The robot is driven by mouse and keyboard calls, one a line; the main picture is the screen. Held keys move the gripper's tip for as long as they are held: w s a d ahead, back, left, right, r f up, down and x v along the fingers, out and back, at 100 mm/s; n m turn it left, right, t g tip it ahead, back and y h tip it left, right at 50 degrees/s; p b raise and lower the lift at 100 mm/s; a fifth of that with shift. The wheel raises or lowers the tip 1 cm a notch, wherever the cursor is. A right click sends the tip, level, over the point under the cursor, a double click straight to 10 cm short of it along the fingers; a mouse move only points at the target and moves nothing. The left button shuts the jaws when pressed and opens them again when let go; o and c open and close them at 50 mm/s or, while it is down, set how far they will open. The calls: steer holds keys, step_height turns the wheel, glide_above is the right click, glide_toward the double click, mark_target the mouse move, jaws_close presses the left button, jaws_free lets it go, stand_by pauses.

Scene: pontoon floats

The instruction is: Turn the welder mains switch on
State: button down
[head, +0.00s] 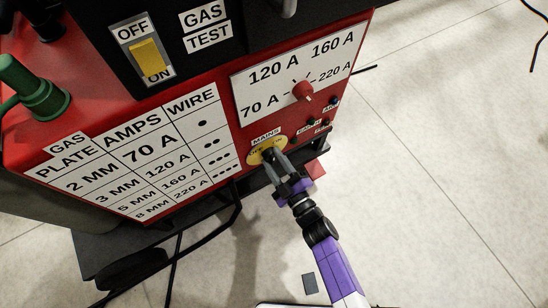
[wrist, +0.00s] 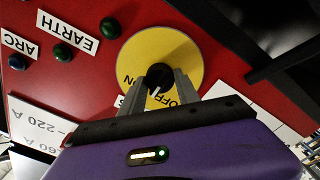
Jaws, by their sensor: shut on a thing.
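The mains switch is a black knob (wrist: 159,76) on a round yellow plate (wrist: 186,52) marked ON and OFF, under the MAINS label (head: 266,138). The plate also shows in the head view (head: 254,157), on the lower front of the red welder panel. My gripper (head: 271,155) is shut on the knob, one grey finger on each side. In the wrist view my gripper (wrist: 159,84) hides part of the plate's lower edge. A short white mark shows on the knob near the fingers. I cannot tell exactly which word it points to.
A red amps selector (head: 303,90) sits above the mains switch. Pale floor at right is mostly clear.

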steer(key=m+p, duration=0.1)
steer(key=m, duration=0.2)
steer(key=shift+m, duration=0.4)
steer(key=m+p, duration=0.1)
steer(key=m, duration=0.3)
steer(key=shift+m, duration=0.4)
steer(key=shift+f, duration=0.1)
steer(key=c, duration=0.9)
jaws_free()
steer(key=shift+p+v, duration=1.15)
steer(key=shift+v, duration=2.75)
steer(key=shift+d, duration=0.1)
